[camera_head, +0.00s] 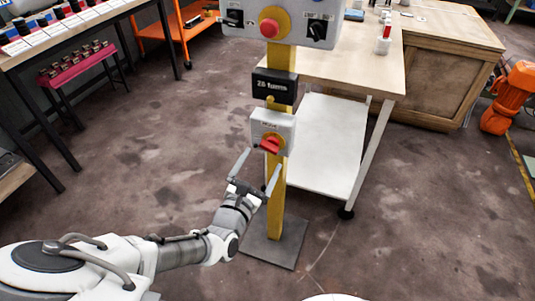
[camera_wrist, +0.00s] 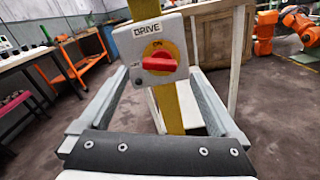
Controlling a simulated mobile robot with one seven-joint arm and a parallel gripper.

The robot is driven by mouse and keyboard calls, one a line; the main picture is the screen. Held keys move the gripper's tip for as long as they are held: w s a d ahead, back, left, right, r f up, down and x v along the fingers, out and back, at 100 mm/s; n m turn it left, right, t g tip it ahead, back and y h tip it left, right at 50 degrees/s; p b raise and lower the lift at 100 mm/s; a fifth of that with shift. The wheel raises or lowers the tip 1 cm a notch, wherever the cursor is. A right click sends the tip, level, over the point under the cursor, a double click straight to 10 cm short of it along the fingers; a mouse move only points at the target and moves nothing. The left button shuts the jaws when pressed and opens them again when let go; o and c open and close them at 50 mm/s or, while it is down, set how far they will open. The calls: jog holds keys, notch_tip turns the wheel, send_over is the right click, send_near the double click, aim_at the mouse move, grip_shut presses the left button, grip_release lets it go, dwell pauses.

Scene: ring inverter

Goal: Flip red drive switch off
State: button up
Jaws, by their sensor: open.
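The red drive switch (camera_head: 270,145) is a rotary handle on a yellow disc, set in a light grey box (camera_head: 285,124) on a yellow post. In the wrist view the red switch (camera_wrist: 160,62) shows under a label reading DRIVE, with ON above it and part of another label at its left. My gripper (camera_head: 259,171) is open and empty, just in front of and slightly below the box. In the wrist view its fingers (camera_wrist: 155,85) stand wide on both sides of the box, with the switch between them.
A panel with a red button (camera_head: 269,28) and black knobs tops the yellow post (camera_head: 277,210), above a black label box (camera_head: 274,86). The post stands on a grey floor plate (camera_head: 262,248). A white-shelved table (camera_head: 330,140) stands close behind at right. The floor at left is open.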

aim_at(268, 149)
jog(key=shift+b+x, duration=0.6)
jog(key=shift+x, duration=2.1)
jog(key=c, duration=1.4)
jog(key=shift+o, duration=0.2)
jog(key=p, duration=0.2)
jog(key=shift+r+n+p, duration=0.35)
jog(key=shift+n, duration=0.05)
jog(key=n+p, duration=0.1)
jog(key=p, duration=0.2)
jog(key=shift+n, duration=0.3)
jog(key=shift+a+f+n+p, duration=0.1)
jog(key=shift+f+n+p, duration=0.2)
jog(key=shift+n+p, duration=0.55)
jog(key=shift+f, duration=0.1)
jog(key=o, duration=1.4)
jog(key=shift+c, duration=0.2)
